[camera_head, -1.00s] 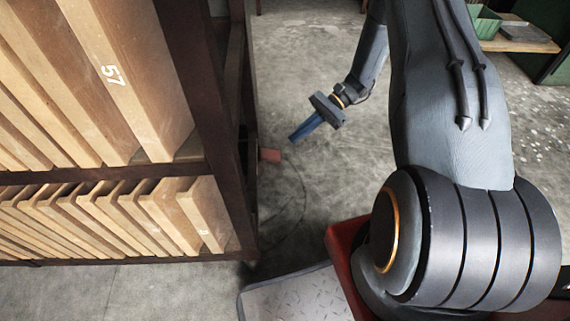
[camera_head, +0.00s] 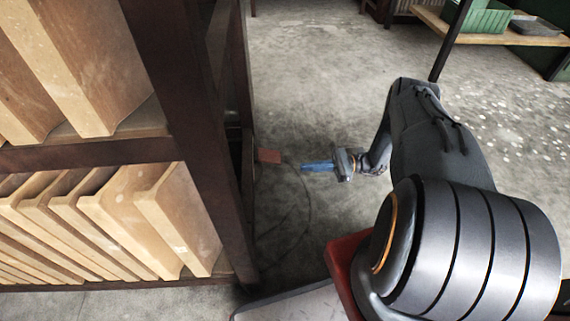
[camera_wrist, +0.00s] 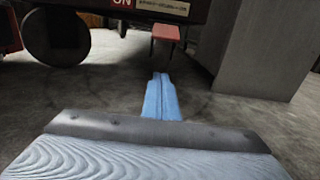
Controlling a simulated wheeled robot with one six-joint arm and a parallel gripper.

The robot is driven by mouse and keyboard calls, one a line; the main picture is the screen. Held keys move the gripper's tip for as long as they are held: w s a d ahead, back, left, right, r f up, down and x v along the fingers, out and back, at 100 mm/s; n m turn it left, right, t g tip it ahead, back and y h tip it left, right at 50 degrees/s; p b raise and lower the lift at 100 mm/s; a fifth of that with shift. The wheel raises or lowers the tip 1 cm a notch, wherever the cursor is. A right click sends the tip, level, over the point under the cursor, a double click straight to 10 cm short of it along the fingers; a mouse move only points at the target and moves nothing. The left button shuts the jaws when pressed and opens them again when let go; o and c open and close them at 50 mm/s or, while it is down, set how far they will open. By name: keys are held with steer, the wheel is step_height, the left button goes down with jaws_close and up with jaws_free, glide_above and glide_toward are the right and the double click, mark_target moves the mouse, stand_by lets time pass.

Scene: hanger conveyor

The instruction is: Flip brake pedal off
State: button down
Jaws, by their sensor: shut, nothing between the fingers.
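The brake pedal is a small red plate (camera_head: 269,156) that sticks out low from the side of the dark rack, near the floor. In the wrist view the red pedal (camera_wrist: 166,32) is ahead of my gripper, near the top and slightly right of centre, under a label with "ON" on it. My gripper (camera_head: 304,166) has blue fingers, is shut and empty, and points left at the pedal with a small gap between them. In the wrist view the fingertips (camera_wrist: 160,77) are together, below the pedal in the picture and apart from it.
The dark rack (camera_head: 190,120) with upright wooden boards (camera_head: 165,215) fills the left. A dark wheel (camera_wrist: 54,36) and a grey post (camera_wrist: 265,45) flank the pedal in the wrist view. Grey floor is open around my gripper. A shelf with green bins (camera_head: 480,18) stands back right.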

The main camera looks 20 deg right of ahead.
mark_target(269, 156)
stand_by(0.3)
steer(key=a, duration=0.3)
steer(key=w+a+b, duration=0.1)
steer(key=a, duration=0.2)
steer(key=w+a+b, duration=0.1)
steer(key=a, duration=0.1)
steer(key=shift+a, duration=0.4)
steer(key=shift+s+d+r+b, duration=0.1)
steer(key=shift+r+b, duration=0.15)
steer(key=shift+r, duration=0.75)
steer(key=shift+s+d+r+b, duration=0.1)
steer(key=shift+r+b, duration=0.15)
steer(key=shift+r, duration=0.7)
steer(key=shift+d+r, duration=0.1)
